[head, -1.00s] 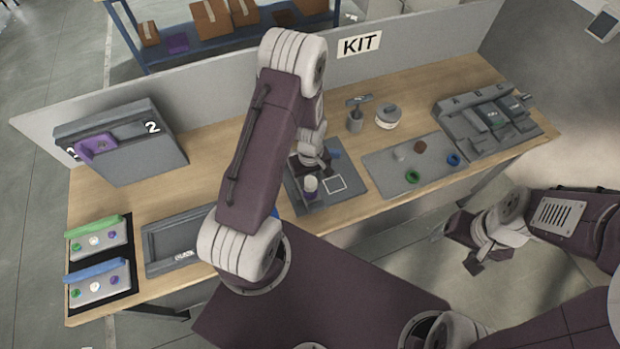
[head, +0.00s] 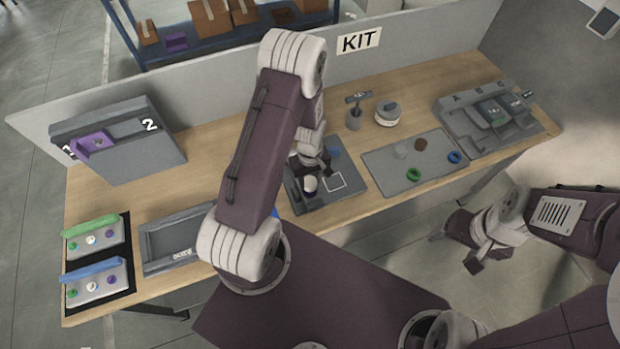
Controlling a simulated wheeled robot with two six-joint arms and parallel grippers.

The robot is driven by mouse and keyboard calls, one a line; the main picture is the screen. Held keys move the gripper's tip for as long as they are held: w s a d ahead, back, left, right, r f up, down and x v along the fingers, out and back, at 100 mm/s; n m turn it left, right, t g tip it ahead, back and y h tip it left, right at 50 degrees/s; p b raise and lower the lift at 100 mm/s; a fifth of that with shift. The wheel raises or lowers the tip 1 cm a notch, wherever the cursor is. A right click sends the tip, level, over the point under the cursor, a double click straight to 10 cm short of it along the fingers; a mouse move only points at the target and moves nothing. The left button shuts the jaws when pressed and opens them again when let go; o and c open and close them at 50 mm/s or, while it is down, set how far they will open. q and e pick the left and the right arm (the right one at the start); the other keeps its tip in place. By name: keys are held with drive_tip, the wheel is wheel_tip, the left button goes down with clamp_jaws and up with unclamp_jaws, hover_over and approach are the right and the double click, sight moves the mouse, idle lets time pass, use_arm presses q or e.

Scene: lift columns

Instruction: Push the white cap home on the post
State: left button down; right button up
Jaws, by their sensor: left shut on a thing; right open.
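The white cap (head: 310,184) sits upright on the post, a dark stub just below it, on the dark grey fixture plate (head: 338,199) at the table's middle. My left gripper (head: 312,172) comes down from above and behind and is shut at the cap; the arm and wrist partly hide its fingers. How far down the cap sits is too small to tell. My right gripper (head: 458,246) is open and empty, off the front edge of the table.
Right of the fixture lies a grey mat (head: 385,180) with green and blue rings and small caps. A slotted block (head: 465,120) stands at the back right. A grey tray (head: 160,265) and button panels (head: 95,240) are at left.

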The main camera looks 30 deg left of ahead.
use_arm(q)
drive_tip(key=shift+f, duration=0.15)
idle(0.3)
drive_tip(key=shift+f+b, duration=0.3)
drive_tip(key=shift+b, duration=0.05)
drive_tip(key=shift+f, duration=0.15)
drive_tip(key=shift+s, duration=0.15)
idle(1.0)
drive_tip(key=c, duration=0.7)
unclamp_jaws()
drive_tip(key=o, duration=0.5)
drive_tip(key=shift+c, duration=0.2)
